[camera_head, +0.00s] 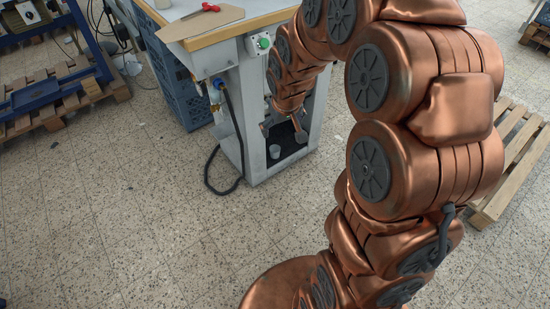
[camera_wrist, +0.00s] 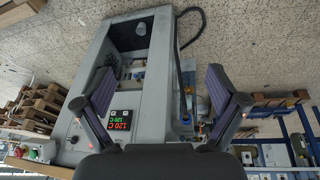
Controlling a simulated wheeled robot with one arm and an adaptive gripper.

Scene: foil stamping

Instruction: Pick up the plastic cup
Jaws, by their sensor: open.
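A small pale plastic cup (camera_head: 274,151) stands at the front left of the dark recess low in the grey machine in the head view. In the wrist view a small pale shape, likely the same cup (camera_wrist: 140,29), shows in the dark opening near the top. My gripper (camera_head: 283,130) is just above and slightly right of the cup in the head view, apart from it. In the wrist view my gripper (camera_wrist: 160,85) has its two fingers spread wide with nothing between them.
The grey machine (camera_head: 253,130) frames the recess (camera_head: 290,146) with walls. A black hose (camera_head: 238,140) loops to the floor on its left. A blue crate (camera_head: 180,85) stands behind, and a pallet (camera_head: 515,150) lies at the right. The speckled floor (camera_head: 110,220) is clear in front.

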